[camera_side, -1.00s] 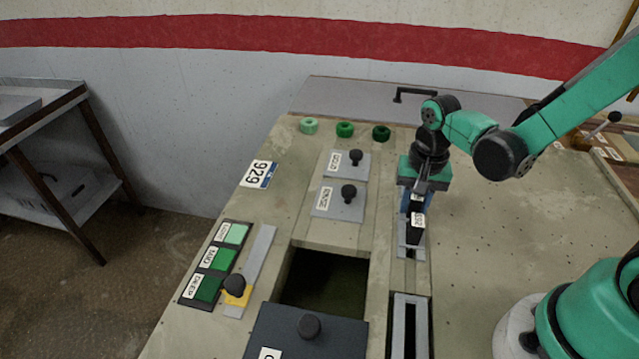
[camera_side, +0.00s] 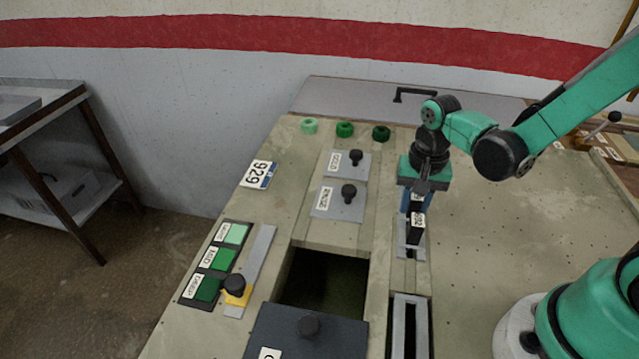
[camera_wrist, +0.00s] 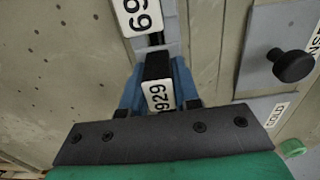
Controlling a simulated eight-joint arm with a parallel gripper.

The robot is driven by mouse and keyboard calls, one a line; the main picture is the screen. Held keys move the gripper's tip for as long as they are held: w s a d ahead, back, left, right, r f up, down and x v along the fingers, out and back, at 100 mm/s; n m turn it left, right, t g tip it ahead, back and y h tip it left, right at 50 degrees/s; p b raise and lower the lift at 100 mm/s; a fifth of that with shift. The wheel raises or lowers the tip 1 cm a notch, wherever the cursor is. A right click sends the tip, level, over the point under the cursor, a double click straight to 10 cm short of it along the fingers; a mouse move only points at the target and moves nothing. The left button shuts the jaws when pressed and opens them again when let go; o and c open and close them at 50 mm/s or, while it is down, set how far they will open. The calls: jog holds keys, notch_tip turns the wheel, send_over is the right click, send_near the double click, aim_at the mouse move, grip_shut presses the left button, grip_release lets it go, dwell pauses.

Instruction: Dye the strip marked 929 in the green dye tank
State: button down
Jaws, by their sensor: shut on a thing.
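My gripper (camera_side: 416,203) points down at the grey rail on the right of the bench. In the wrist view its blue fingers (camera_wrist: 158,88) are shut on a black clip bearing a white tag 929 (camera_wrist: 159,97). The strip below this clip is hidden. Just ahead stands another black clip (camera_side: 415,232) with a white tag, partly readable as 69 in the wrist view (camera_wrist: 140,15). The tank (camera_side: 325,283) is an open dark well left of the rail; no green liquid is clearly visible. Its dark lid (camera_side: 280,330) lies at the near side.
Lids marked COLD (camera_side: 341,170) and RINSE (camera_side: 329,205) are closed. A yellow slider (camera_side: 238,296) with a black knob sits beside the DEEP patch (camera_side: 207,288). A 929 card (camera_side: 258,174) lies at the left. Green rings (camera_side: 344,130) stand behind. A narrow framed slot (camera_side: 398,330) is nearer.

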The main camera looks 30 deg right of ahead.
dwell(0.5)
jog(key=shift+r, duration=5.55)
jog(key=s+a+r+n, duration=0.1)
jog(key=a+n, duration=0.8)
jog(key=a, duration=1)
jog(key=shift+s+a, duration=0.3)
jog(key=shift+s, duration=0.1)
jog(key=shift+f, duration=0.15)
notch_tip(320, 180, down, 18)
jog(key=shift+r, duration=0.25)
